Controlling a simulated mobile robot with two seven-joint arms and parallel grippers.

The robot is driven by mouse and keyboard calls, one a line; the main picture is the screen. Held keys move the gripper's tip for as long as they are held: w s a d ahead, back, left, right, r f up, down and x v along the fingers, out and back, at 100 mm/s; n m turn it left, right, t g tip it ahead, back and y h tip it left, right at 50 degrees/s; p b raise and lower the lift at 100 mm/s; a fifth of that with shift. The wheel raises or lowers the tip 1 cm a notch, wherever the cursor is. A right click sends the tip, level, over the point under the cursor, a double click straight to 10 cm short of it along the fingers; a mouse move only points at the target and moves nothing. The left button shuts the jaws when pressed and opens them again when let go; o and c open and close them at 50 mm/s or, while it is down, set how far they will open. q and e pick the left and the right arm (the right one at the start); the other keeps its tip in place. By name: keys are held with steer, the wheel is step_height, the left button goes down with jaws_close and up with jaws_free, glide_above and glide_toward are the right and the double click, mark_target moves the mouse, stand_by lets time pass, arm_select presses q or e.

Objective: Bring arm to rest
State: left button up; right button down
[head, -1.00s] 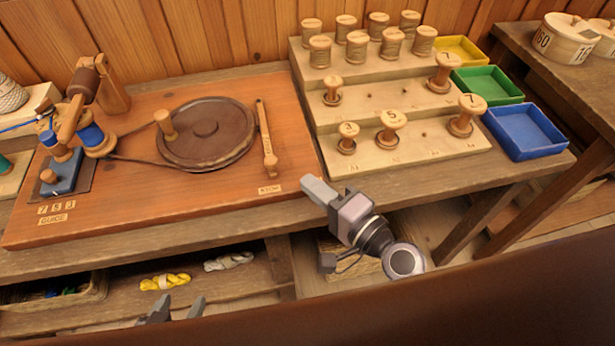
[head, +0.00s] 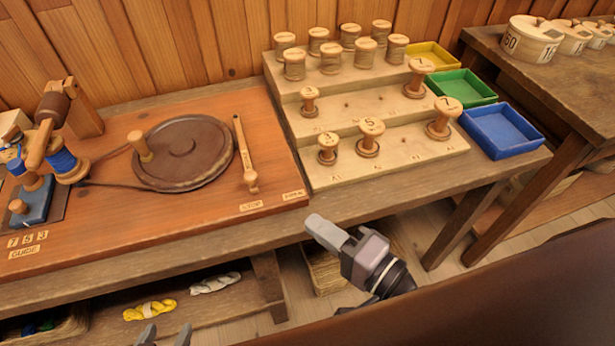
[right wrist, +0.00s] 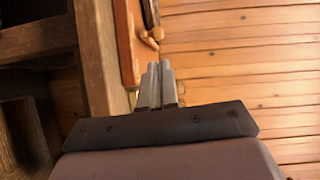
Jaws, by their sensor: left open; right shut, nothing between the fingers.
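My right gripper (head: 328,232) is in front of the workbench's front edge in the head view, shut and empty. Its closed fingers also show in the right wrist view (right wrist: 158,86). My left gripper (head: 165,338) shows only its fingertips at the bottom edge of the head view, spread apart, with nothing seen between them. It is in front of the lower shelf, below the bench top. The rest of the left arm is out of view. Neither gripper appears to touch any spool.
The bench's wooden board holds a dark turntable (head: 183,153) and a lever (head: 244,155). A stepped rack (head: 400,153) bears several spools. Yellow, green and blue trays (head: 502,131) stand right of it. Yellow yarn (head: 150,310) lies on the shelf. A side table (head: 560,85) stands at right.

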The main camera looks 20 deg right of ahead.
steer(key=s+d+f+n+g+h+p, duration=0.1)
steer(key=s+d+f+n+g+h, duration=0.1)
steer(key=f+n, duration=0.4)
steer(key=s+d+f+n+g+h+p, duration=0.1)
steer(key=s+d+f+n+g+h, duration=0.1)
steer(key=d+f+n+h, duration=0.3)
step_height(320, 180, down, 4)
steer(key=s+d+n, duration=0.1)
steer(key=d+n, duration=0.1)
steer(key=shift+d+f, duration=0.15)
steer(key=shift+d, duration=0.15)
